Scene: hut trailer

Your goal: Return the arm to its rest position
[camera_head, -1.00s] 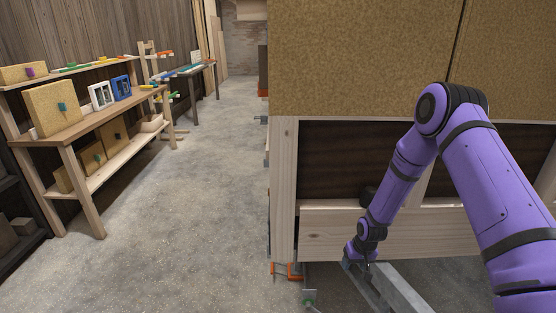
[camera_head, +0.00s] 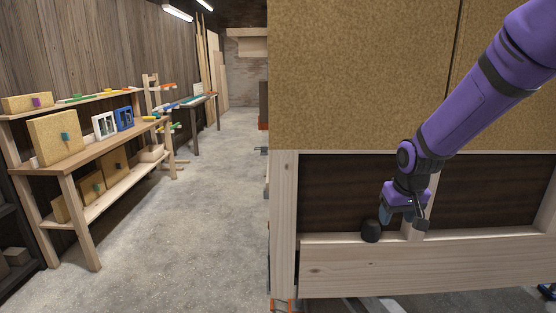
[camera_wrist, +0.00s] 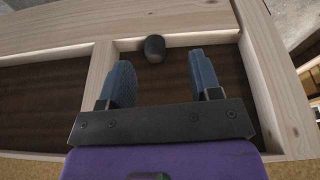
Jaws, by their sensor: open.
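My purple arm comes in from the upper right in the head view. My gripper (camera_head: 403,222) is in front of the wooden frame of the hut wall, near its lower rail (camera_head: 420,262). In the wrist view my gripper (camera_wrist: 163,85) shows two blue fingers spread apart with nothing between them. A small black rounded object (camera_head: 370,231) sits at the lower rail, just left of my gripper. It also shows in the wrist view (camera_wrist: 154,48), beyond the fingertips and apart from them.
Cork-like panels (camera_head: 360,75) cover the upper wall. A wooden shelf bench (camera_head: 95,150) with boxes and small frames stands along the left wall. The concrete floor (camera_head: 190,230) between bench and hut is clear. An orange clamp (camera_head: 283,304) shows at the hut's lower corner.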

